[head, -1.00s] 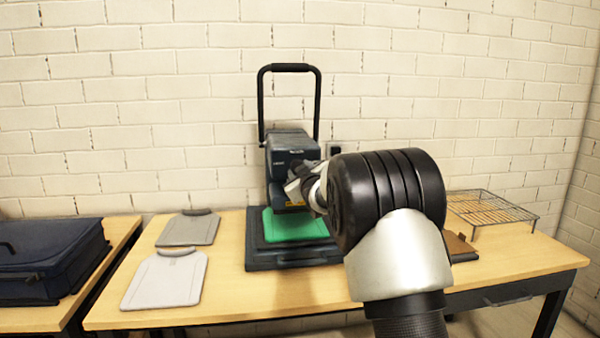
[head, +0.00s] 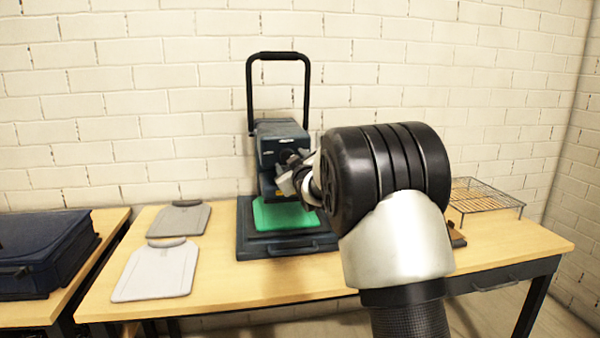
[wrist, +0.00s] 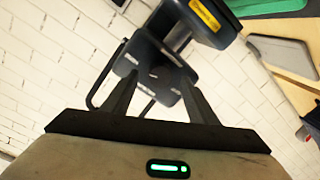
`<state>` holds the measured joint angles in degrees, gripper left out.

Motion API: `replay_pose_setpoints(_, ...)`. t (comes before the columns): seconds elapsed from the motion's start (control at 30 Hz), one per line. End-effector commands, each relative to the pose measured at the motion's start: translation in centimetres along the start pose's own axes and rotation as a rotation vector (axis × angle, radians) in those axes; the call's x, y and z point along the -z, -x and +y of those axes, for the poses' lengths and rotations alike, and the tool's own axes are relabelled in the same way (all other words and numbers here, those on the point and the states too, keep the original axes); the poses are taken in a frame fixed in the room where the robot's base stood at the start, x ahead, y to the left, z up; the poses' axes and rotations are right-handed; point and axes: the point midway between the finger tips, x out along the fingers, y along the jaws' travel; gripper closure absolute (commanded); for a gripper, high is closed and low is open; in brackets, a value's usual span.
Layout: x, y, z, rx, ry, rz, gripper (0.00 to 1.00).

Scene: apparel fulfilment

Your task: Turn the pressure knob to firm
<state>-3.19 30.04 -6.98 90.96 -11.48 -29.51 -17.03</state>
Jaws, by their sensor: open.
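The dark heat press (head: 282,131) stands on the table against the wall, its black handle bar raised. A small dark round knob (head: 289,157) shows on the front of its head, partly hidden by my gripper. My gripper (head: 291,174) is in front of the press head. In the wrist view my gripper (wrist: 158,76) is open, its two fingers pointing at the press's front face. The small dark knob (wrist: 154,72) appears between the fingertips. I cannot tell whether they touch it. The knob's setting is too small to read.
A green garment (head: 280,215) lies on the press's lower platen (head: 245,247). Two grey shirt-shaped pieces (head: 180,218) (head: 157,273) lie to the left. A wire rack (head: 485,199) stands at the right. A dark blue case (head: 45,250) sits on the left table.

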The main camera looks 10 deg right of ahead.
Motion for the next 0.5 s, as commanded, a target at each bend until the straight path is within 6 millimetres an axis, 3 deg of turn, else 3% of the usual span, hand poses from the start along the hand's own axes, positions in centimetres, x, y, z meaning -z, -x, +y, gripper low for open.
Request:
replay_pose_setpoints(0.3, 0.1, 8.0, 0.0, 0.001, -0.002, -0.001, 0.47)
replay_pose_setpoints(0.5, 0.1, 12.1, 0.0, 0.000, -0.001, 0.001, 0.47)
